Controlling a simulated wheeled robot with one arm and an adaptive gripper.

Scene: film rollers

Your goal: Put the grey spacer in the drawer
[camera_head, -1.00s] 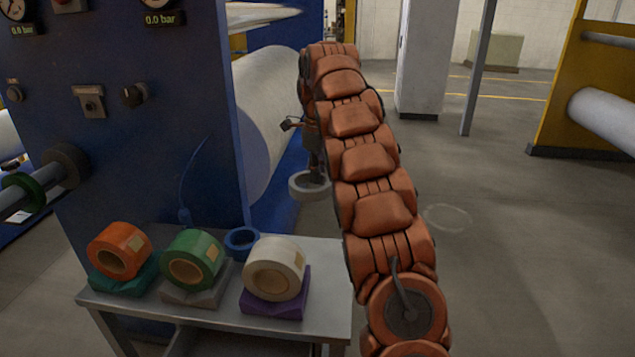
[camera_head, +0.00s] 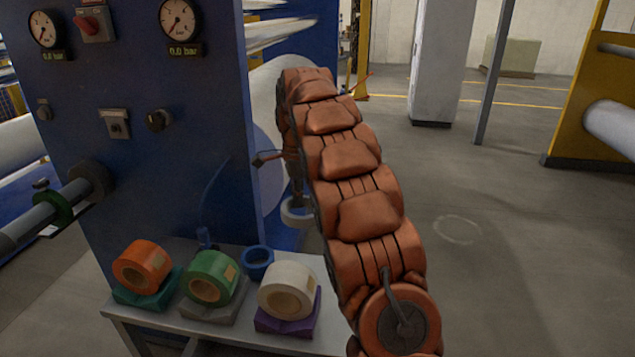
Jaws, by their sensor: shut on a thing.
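A pale grey ring (camera_head: 289,216), which looks like the grey spacer, hangs at the end of my arm. My gripper (camera_head: 296,197) is shut on it, pointing down, and partly hidden behind my orange arm. The ring's right side is also hidden. It is in the air beyond the small grey table (camera_head: 150,317), by the blue machine's right side. Under the tabletop only a dark strip shows, and I cannot tell whether it is the drawer.
An orange roll (camera_head: 142,262), a green roll (camera_head: 213,270) and a white roll (camera_head: 291,280) sit on coloured cradles on the table. A blue ring (camera_head: 257,259) lies behind them. The blue machine panel (camera_head: 120,185) rises behind the table. Open floor (camera_head: 500,260) lies to the right.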

